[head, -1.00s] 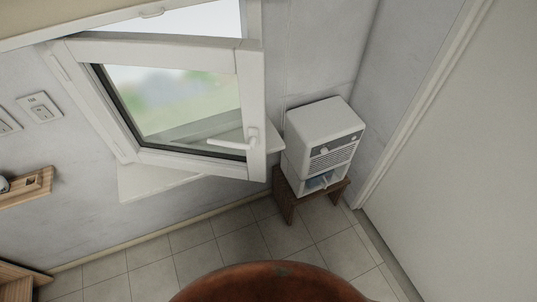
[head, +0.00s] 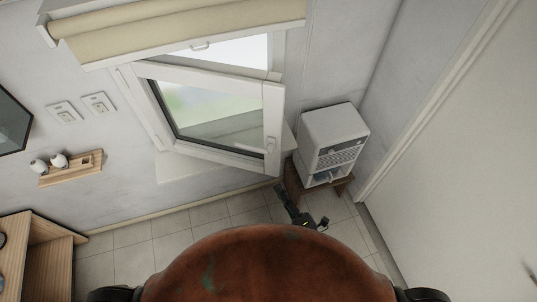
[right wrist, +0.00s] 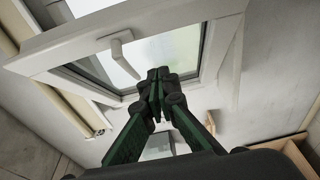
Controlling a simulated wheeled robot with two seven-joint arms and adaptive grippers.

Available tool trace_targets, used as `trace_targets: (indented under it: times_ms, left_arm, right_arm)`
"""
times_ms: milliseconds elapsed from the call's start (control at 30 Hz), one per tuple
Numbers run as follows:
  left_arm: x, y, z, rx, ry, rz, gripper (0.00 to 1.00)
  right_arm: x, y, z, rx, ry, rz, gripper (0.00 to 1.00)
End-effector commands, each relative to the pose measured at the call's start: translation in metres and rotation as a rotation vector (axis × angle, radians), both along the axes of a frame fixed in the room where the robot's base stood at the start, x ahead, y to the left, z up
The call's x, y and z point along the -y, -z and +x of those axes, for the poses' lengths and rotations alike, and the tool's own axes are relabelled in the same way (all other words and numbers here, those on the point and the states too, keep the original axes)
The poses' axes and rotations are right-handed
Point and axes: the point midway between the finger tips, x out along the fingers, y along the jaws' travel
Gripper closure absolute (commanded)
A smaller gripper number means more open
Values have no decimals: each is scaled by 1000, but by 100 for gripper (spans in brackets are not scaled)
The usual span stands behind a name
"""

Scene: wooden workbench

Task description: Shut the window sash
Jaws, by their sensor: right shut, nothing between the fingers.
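The white window sash (head: 273,120) stands open, swung into the room from its left side, with clear glass in it. In the right wrist view the sash (right wrist: 150,22) fills the top, with the handle (right wrist: 122,48) just left of the fingertips. My right gripper (head: 279,188) is below the sash's lower right corner in the head view. Its dark green fingers (right wrist: 158,78) are closed together and empty in the right wrist view. Contact with the sash cannot be told. My left gripper is not in view.
A white cabinet-like unit (head: 331,128) on a small brown stand (head: 340,185) is right of the sash. A beige blind (head: 180,28) hangs above. A wooden shelf (head: 90,163) is on the left wall. Tiled floor (head: 130,240) lies open below.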

Motion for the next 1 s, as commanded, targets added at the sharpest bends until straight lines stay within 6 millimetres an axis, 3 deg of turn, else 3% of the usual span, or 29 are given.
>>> trace_targets:
  times_ms: [233, 600, 800, 1000]
  left_arm:
    - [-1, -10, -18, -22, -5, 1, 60]
    - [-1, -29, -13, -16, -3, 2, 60]
    - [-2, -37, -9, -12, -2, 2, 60]
    - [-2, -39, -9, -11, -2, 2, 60]
  right_arm:
    - [-16, -9, 24, 15, -4, -4, 100]
    - [-53, -8, 89, 12, -3, -2, 100]
    - [-43, -6, 115, 11, -3, -4, 100]
    - [-40, -5, 124, 9, -2, -4, 100]
